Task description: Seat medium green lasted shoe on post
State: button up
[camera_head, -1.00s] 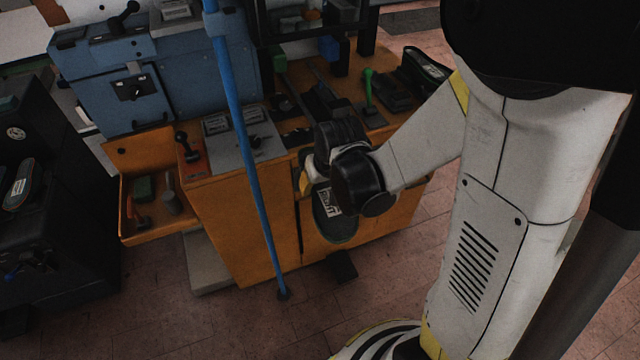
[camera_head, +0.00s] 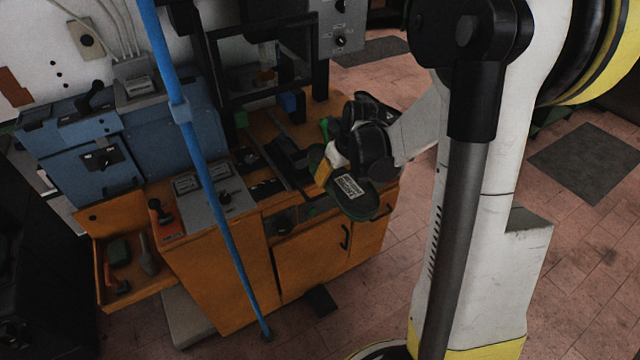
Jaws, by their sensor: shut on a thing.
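The shoe (camera_head: 356,202), dark with a green edge and a pale printed label on its sole, hangs tilted in front of the orange bench's right end. Its sole faces the camera. My gripper (camera_head: 331,165) is shut on the shoe at its upper left part; the fingers are mostly hidden by the shoe and my wrist. The heel press (camera_head: 262,95) is a black frame at the back of the bench. Dark fittings (camera_head: 288,155) lie on the bench top to the left of the shoe. I cannot tell which part is the post.
A blue slanted pole (camera_head: 195,150) stands in front of the bench (camera_head: 235,275). A blue machine (camera_head: 120,150) and an orange tray (camera_head: 125,270) with tools are at the left. A control panel (camera_head: 218,195) sits on the bench top. Floor at the right is mostly clear.

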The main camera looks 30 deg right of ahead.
aim_at(292, 162)
jog(key=i, duration=1)
